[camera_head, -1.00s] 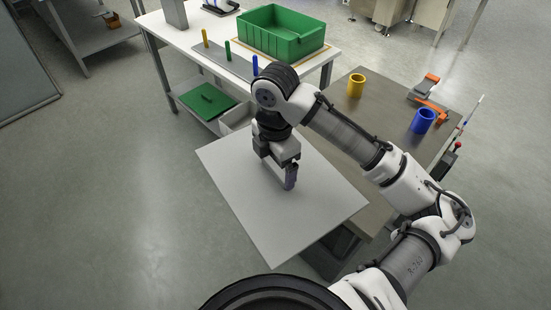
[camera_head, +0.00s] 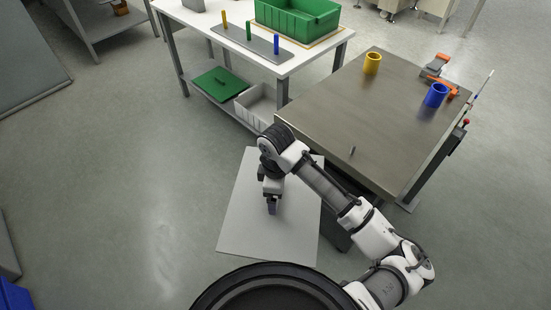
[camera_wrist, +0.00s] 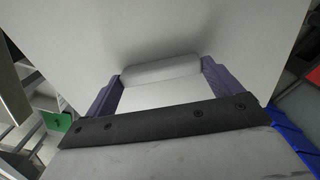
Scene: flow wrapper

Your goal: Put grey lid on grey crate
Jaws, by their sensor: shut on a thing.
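The grey lid (camera_head: 242,222) is a large flat light-grey panel in the middle of the head view. My gripper (camera_head: 271,207) is above its middle and shut on its raised handle, and the lid hangs level above the floor. In the wrist view the handle (camera_wrist: 162,70) lies between the two purple fingers of my gripper (camera_wrist: 161,82), and the lid (camera_wrist: 220,30) fills most of the picture. The grey crate (camera_head: 256,107) stands open on the lower shelf of the white table, beside a green lid.
The white table (camera_head: 190,22) carries a green crate (camera_head: 297,20) and a rack with three coloured pegs (camera_head: 248,31). The brown metal table (camera_head: 345,115) at right holds a yellow cup (camera_head: 372,63) and a blue cup (camera_head: 436,94).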

